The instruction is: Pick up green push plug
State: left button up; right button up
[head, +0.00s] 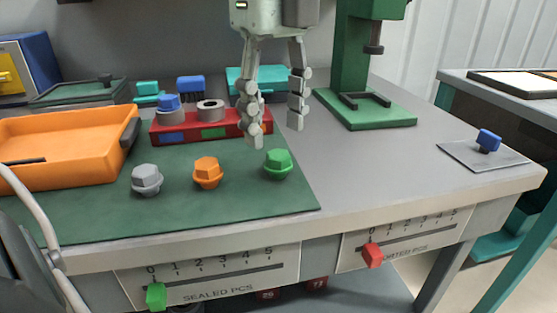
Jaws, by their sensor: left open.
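The green push plug (278,164) stands on the green mat (245,213), near the mat's right edge. It has a hexagonal head and a round flange. My left gripper (276,136) points down above and slightly behind the plug. Its fingers are spread apart with nothing between them, and they do not appear to touch the plug. An orange plug (208,172) and a grey plug (147,180) stand in a row to the left of the green one. My right gripper is not in view.
An orange tray (65,158) is at left. A green press (352,75) stands behind right. Another blue plug (488,140) sits on a grey plate. The table's right front is clear.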

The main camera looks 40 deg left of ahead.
aim_at(277, 153)
pick_arm(q)
notch_tip(277, 153, down, 4)
jog(key=shift+r, duration=0.1)
jog(key=shift+w, duration=0.1)
jog(key=c, duration=1)
